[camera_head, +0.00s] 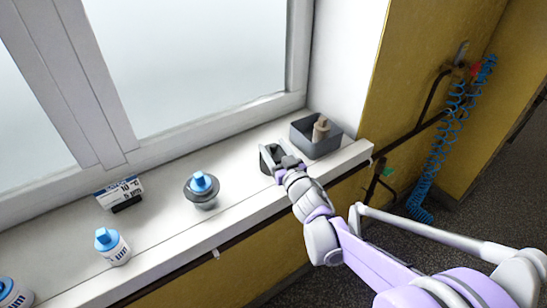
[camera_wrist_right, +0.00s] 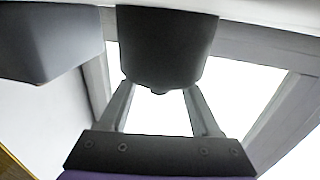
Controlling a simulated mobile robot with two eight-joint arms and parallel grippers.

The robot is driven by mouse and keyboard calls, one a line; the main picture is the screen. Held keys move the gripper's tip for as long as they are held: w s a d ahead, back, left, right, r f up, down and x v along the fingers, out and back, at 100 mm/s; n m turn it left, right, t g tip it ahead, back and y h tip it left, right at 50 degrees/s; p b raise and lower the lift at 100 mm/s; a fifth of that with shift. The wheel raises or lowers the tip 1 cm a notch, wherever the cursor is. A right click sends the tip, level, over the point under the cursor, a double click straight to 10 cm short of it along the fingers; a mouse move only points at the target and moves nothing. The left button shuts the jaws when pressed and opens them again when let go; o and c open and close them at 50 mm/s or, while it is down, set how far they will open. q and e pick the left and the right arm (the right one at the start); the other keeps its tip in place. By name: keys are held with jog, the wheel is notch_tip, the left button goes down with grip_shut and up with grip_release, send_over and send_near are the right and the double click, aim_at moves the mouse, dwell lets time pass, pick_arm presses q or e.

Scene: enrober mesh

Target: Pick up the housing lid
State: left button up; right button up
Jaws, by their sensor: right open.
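A dark grey rounded cup-like part (camera_head: 267,158) stands on the white sill. In the right wrist view this part (camera_wrist_right: 166,45) is large, with a small nub at its lower end in the picture. I cannot tell for sure whether it is the housing lid. My right gripper (camera_head: 284,163) is at this part, jaws open. In the wrist view its two fingers (camera_wrist_right: 160,100) run towards the part, apart from each other, and their tips are hidden behind it; contact cannot be made out. A grey flanged round piece with a blue top (camera_head: 202,186) stands further left. My left gripper is out of view.
A grey open bin (camera_head: 318,148) with a beige piece stands just right of my gripper; it also shows in the wrist view (camera_wrist_right: 50,40). Blue-capped bottles (camera_head: 112,247) and a small labelled box (camera_head: 120,193) stand left. The sill's front edge drops off. A blue coiled hose (camera_head: 452,130) hangs right.

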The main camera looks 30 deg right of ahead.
jog(key=shift+w, duration=0.2)
grip_shut()
dwell(0.4)
